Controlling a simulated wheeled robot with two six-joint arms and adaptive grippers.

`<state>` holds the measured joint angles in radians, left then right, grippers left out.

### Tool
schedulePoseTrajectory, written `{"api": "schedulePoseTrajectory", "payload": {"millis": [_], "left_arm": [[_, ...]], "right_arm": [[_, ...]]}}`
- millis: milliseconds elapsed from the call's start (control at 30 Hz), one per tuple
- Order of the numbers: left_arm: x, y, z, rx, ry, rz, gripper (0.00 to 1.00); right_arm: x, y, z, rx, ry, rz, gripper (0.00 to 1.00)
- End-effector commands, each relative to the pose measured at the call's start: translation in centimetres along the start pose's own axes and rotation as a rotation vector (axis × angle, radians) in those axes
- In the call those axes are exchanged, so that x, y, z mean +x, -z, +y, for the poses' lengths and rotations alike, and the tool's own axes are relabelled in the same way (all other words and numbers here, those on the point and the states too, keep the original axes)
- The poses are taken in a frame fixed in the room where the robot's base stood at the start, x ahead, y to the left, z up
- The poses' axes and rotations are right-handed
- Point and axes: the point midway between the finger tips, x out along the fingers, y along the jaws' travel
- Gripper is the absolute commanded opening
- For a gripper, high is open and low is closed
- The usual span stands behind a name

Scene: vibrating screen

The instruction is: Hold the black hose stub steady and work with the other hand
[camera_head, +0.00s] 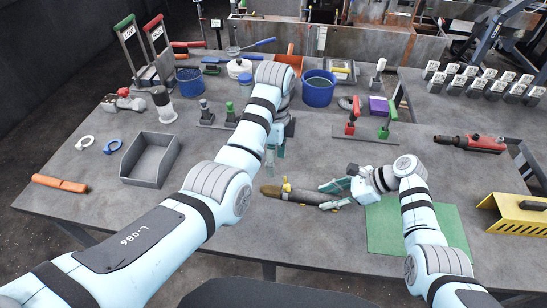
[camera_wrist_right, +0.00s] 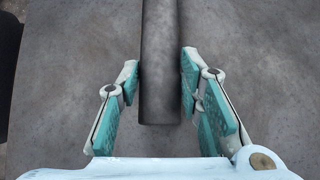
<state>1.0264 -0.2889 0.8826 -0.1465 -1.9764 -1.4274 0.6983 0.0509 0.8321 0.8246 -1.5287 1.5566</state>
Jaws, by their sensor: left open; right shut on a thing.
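The black hose stub (camera_head: 304,197) lies near the front edge of the grey table in the head view, with a yellow piece (camera_head: 287,186) at its middle. In the right wrist view the hose stub (camera_wrist_right: 160,60) is a dark, straight tube running up between the fingers. My right gripper (camera_head: 331,195) comes from the right and is shut on the hose stub's right end; its teal fingers (camera_wrist_right: 160,85) stand on both sides of it. My left gripper (camera_head: 276,158) is open and empty, pointing down above the table just behind the hose stub. Its fingertips are partly hidden by its arm.
A green mat (camera_head: 385,228) lies under my right arm. A grey open bin (camera_head: 150,158) stands at left, a blue bucket (camera_head: 318,90) behind. Red and green clamps (camera_head: 370,122) stand behind the right gripper. A yellow bracket (camera_head: 515,213) is at right. The front left table is mostly clear.

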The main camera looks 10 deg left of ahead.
Motion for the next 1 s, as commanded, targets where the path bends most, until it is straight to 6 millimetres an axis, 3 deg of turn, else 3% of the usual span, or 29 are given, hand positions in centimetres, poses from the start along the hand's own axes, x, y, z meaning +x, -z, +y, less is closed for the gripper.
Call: {"api": "schedulePoseTrajectory", "payload": {"millis": [133, 167, 200, 533, 800, 1000], "left_arm": [[0.0, 0.0, 0.0, 0.000, 0.000, 0.000, 0.49], [0.0, 0.0, 0.0, 0.000, 0.001, 0.000, 0.49], [0.0, 0.0, 0.0, 0.000, 0.001, 0.000, 0.49], [-0.1, 0.0, 0.0, 0.000, 0.001, 0.000, 0.49], [-1.9, 0.0, 0.1, 0.000, 0.001, 0.000, 0.49], [-2.0, 0.0, 0.1, 0.000, 0.001, 0.000, 0.49]], "right_arm": [[0.0, 0.0, 0.0, 0.000, 0.001, 0.000, 0.09], [0.0, 0.0, 0.0, 0.000, 0.001, 0.000, 0.36], [0.0, 0.0, 0.0, 0.000, 0.001, 0.000, 0.43], [-0.1, -0.1, 0.0, 0.000, 0.000, 0.000, 0.43], [-1.1, -1.1, 0.0, 0.001, -0.001, 0.000, 0.43], [-1.1, -1.1, 0.0, 0.000, 0.000, 0.000, 0.43]]}}
